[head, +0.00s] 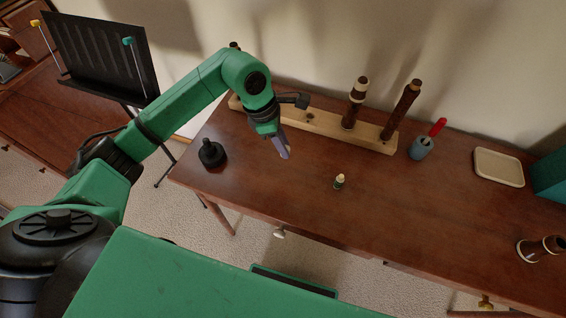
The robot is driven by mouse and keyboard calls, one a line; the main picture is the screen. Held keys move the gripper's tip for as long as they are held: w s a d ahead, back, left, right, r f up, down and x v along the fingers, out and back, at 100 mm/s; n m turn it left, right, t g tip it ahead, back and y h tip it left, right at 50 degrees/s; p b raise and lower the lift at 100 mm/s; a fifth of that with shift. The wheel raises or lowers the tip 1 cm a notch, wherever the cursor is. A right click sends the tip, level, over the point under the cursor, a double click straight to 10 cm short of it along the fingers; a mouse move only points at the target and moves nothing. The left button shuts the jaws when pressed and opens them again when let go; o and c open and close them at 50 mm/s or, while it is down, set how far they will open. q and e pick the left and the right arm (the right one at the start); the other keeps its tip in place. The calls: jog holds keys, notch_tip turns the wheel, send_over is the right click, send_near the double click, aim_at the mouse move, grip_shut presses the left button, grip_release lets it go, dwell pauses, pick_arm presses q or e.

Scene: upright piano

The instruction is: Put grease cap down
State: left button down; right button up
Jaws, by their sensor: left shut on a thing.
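My left gripper (285,152) hangs over the table, in front of the wooden rack, with its fingers pointing down. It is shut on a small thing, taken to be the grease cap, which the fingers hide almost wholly. A small grease tube (340,182) with a dark green body and a pale top stands upright on the brown table (300,210), to the right of and nearer than my left gripper, apart from it. My right gripper is not in view.
The wooden rack (325,125) at the back holds dark instrument pieces (396,110). A blue pot with a red-handled tool (422,147) and a cream tray (498,167) stand right. A black bell-shaped piece (212,154) stands left. Another piece (541,248) lies far right. The table's front middle is clear.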

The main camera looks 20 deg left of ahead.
pick_arm(q)
notch_tip(320, 180, down, 9)
jog(key=shift+d+r+p, duration=0.1)
jog(key=shift+r+p, duration=0.05)
jog(key=shift+p, duration=0.35)
jog(key=shift+f, duration=0.45)
jog(key=c, duration=0.7)
grip_release()
